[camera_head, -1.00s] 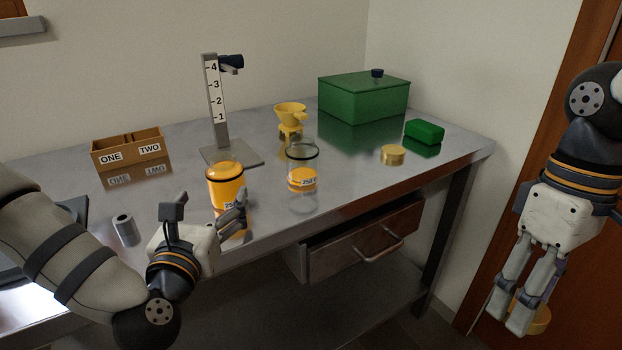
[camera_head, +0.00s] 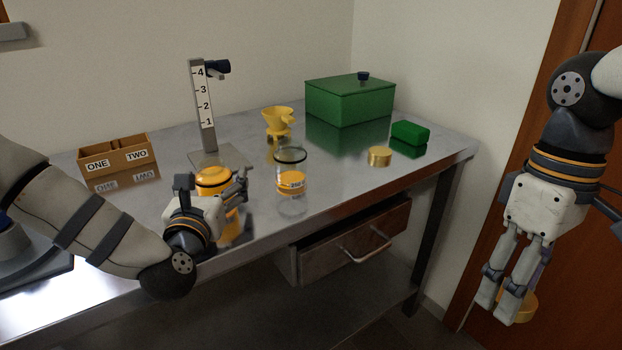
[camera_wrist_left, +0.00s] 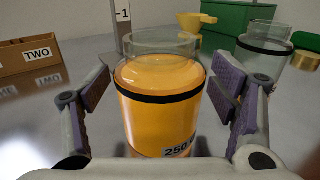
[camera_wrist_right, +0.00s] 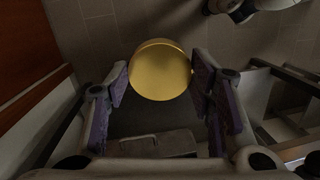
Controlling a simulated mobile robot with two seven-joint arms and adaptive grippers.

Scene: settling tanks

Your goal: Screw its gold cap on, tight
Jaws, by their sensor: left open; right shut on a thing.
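A clear jar filled with orange (camera_head: 213,178) stands upright on the bench, with a dark band and a label partly reading "250". It fills the middle of the left wrist view (camera_wrist_left: 160,105), its open rim uncapped. My left gripper (camera_wrist_left: 160,88) is open, with one finger on each side of this jar; gaps show between pads and glass. In the head view the left gripper (camera_head: 212,192) partly hides the jar. My right gripper (camera_head: 507,300) is shut on a gold cap (camera_wrist_right: 160,70), held off the bench at the right. A second gold cap (camera_head: 379,157) lies on the bench.
A second glass jar (camera_head: 291,165), with less orange in it, stands close right of the first. Behind are a numbered stand (camera_head: 203,105), yellow funnel (camera_head: 279,122), green box (camera_head: 350,100), small green block (camera_head: 410,132) and two-part bin (camera_head: 118,158). A drawer (camera_head: 345,245) juts out below.

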